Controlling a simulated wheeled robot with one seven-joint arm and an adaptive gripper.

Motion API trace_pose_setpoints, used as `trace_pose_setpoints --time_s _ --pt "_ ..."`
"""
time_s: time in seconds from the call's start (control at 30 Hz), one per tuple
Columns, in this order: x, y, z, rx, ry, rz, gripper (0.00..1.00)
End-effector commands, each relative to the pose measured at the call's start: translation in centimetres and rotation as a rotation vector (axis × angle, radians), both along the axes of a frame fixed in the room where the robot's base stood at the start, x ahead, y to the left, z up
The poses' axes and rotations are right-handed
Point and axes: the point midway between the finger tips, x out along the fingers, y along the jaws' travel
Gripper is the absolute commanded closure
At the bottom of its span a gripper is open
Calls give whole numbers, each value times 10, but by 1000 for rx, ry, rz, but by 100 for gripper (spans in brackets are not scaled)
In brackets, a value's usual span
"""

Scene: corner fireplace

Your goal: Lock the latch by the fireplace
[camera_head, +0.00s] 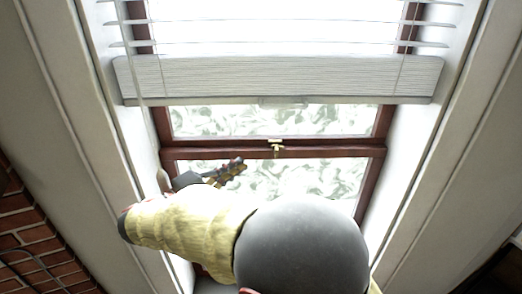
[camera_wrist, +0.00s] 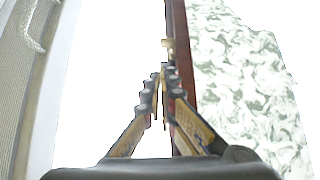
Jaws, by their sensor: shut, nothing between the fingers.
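The latch (camera_head: 276,146) is a small brass-coloured piece at the middle of the window's dark red-brown cross rail. In the wrist view the latch (camera_wrist: 168,44) shows beyond my fingertips, against the rail, small and washed out by the light. My gripper (camera_head: 238,166) is in front of the lower pane, left of the latch and a little below it in the head view. Its fingers are shut and empty in the wrist view (camera_wrist: 160,78), pointing towards the latch. There appears to be a gap between the fingertips and the latch. I cannot tell which way the latch is turned.
A white slatted blind (camera_head: 280,78) hangs over the upper window, its bottom rail above the latch. White window reveals flank both sides, the left one (camera_head: 133,150) close to my arm. Brickwork (camera_head: 28,235) is at lower left. The lower pane right of my gripper is clear.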

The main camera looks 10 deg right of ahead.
Motion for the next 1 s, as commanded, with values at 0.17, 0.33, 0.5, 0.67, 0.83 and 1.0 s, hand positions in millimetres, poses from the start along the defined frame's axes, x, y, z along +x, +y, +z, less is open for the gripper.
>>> trace_pose_setpoints --time_s 0.17,0.33,0.5,0.67,0.83,1.0 --pt "0 0 0 2 0 0 100" --pt "1 -2 0 2 2 0 100" --pt "11 -18 1 1 3 -2 100" --pt "26 -42 1 0 5 -3 100" --pt "42 -64 1 2 5 -2 100" --pt "52 -79 0 2 5 0 100"
